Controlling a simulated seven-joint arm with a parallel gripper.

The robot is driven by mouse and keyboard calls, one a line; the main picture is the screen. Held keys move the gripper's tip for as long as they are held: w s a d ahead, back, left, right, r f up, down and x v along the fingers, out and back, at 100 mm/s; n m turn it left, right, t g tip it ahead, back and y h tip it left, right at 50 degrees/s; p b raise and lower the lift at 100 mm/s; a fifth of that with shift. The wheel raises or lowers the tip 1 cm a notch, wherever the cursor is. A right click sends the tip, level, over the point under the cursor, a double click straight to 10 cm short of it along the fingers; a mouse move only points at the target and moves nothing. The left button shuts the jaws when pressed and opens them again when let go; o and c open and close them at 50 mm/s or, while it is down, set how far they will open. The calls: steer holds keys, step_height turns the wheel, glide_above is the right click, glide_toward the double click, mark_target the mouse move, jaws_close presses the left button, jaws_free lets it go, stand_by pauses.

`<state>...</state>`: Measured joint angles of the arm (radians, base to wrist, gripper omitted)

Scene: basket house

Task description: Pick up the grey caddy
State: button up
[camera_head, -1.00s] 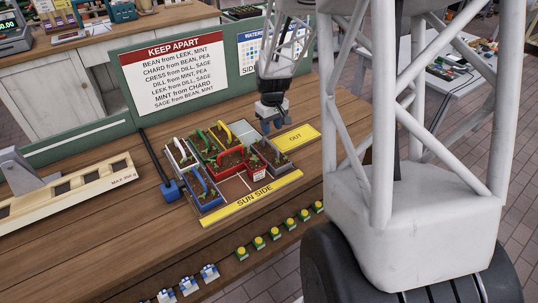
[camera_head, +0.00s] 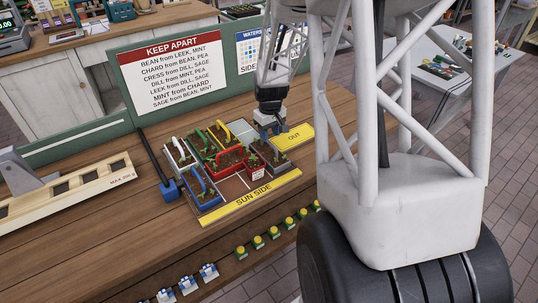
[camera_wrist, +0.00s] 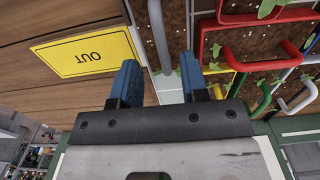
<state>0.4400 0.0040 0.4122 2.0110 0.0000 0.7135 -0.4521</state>
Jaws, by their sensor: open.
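The grey caddy (camera_head: 271,156), holding dark soil and seedlings, sits at the right end of the planter tray (camera_head: 262,186), beside the red caddy. My gripper (camera_head: 271,128) is just above and behind it, pointing down. In the wrist view the fingers of my gripper (camera_wrist: 158,72) are open and empty. The grey caddy's handle (camera_wrist: 158,35) runs lengthwise between the two fingertips in the picture; whether it is level with them I cannot tell.
A yellow OUT plate (camera_head: 294,136) lies right of the tray. Caddies with red, green, yellow, blue and white handles crowd the left side. The KEEP APART board (camera_head: 171,73) stands behind. A blue-ended tool (camera_head: 170,190) lies at left.

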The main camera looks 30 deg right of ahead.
mark_target(269, 149)
steer(key=shift+a+f, duration=0.15)
steer(key=shift+f, duration=2.15)
jaws_close()
